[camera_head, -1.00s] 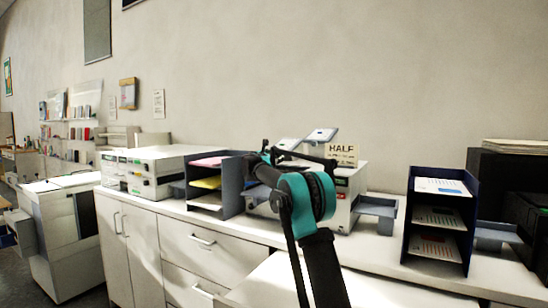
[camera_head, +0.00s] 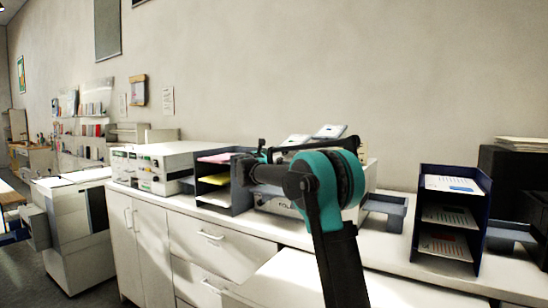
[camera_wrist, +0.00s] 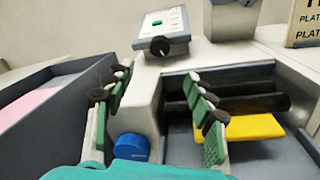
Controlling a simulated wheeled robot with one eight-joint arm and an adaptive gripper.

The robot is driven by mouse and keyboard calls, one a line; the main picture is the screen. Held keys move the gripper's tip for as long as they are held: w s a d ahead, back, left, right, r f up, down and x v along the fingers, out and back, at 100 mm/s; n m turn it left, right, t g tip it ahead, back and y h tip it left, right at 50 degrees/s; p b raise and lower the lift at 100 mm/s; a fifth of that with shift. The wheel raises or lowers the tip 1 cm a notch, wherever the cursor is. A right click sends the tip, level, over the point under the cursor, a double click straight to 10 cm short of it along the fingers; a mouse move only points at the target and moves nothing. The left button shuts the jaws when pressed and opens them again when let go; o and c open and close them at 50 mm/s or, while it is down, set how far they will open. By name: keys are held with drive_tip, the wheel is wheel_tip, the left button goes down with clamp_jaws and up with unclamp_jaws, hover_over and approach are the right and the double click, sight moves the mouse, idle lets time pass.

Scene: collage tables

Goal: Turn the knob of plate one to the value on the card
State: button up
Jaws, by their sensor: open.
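A blue round knob (camera_wrist: 131,147) with a small pale mark shows low in the wrist view, between my fingers and nearer the left one. A dark knob (camera_wrist: 160,46) sits at the lower edge of a tilted panel with a green display (camera_wrist: 157,22). I cannot tell which is plate one's. A card (camera_wrist: 305,25) is cut off at the upper right; only parts of words such as "PLAT" show, no value. My gripper (camera_wrist: 158,78) is open and appears empty. In the head view my gripper (camera_head: 247,167) is before the middle machine, which my arm largely hides.
A grey sorter (camera_head: 238,190) with coloured paper stands left of the middle machine, close to my gripper. A white machine with knobs (camera_head: 150,166) is farther left. A dark blue paper rack (camera_head: 480,215) stands right. A yellow piece (camera_wrist: 240,128) lies in the machine's opening.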

drive_tip(key=s+a+n+g+h, duration=0.1)
drive_tip(key=s+a+n, duration=0.1)
drive_tip(key=s+a, duration=0.15)
drive_tip(key=x, duration=1.6)
drive_tip(key=shift+w+d, duration=0.2)
drive_tip(key=shift+w, duration=0.2)
drive_tip(key=shift+r, duration=0.1)
drive_tip(key=shift+c, duration=0.6)
drive_tip(key=c, duration=1)
drive_tip(key=shift+m, duration=0.4)
drive_tip(key=shift+c, duration=0.2)
drive_tip(key=o, duration=1.2)
drive_tip(key=shift+c, duration=0.2)
